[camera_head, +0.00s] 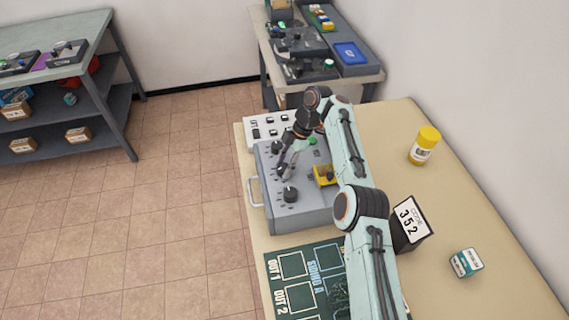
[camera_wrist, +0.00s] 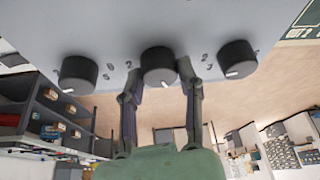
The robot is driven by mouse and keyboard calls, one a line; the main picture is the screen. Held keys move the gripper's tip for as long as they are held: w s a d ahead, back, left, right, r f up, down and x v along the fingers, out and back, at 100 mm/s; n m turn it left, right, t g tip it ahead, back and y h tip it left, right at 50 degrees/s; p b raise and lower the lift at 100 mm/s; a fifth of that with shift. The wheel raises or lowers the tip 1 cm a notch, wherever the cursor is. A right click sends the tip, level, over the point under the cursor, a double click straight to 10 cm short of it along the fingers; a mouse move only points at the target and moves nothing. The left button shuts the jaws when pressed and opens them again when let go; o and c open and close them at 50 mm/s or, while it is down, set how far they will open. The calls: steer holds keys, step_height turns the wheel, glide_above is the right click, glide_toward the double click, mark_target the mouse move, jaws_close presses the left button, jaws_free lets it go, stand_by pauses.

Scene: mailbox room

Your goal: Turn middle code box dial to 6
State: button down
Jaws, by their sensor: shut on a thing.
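The grey code box (camera_head: 310,205) stands on the beige table with three black dials along its left side. The middle dial (camera_wrist: 158,66) is in the centre of the wrist view, between the fingers of my gripper (camera_wrist: 162,72). My gripper is shut on this dial, a finger on each side. The dial's white mark is at its lower edge in that view; the digits beside it are too small to read surely. In the head view my gripper (camera_head: 284,171) largely hides the middle dial. The outer dials (camera_wrist: 78,74) and (camera_wrist: 237,59) stand free.
A card reading 3 5 2 (camera_head: 411,220) stands right of the box, near a teal-and-white small box (camera_head: 466,262) and a yellow-capped bottle (camera_head: 424,146). A yellow piece (camera_head: 323,175) sits on the code box. A dark green mat (camera_head: 290,283) lies in front.

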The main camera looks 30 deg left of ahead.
steer(key=shift+f, duration=0.15)
steer(key=c, duration=0.7)
jaws_free()
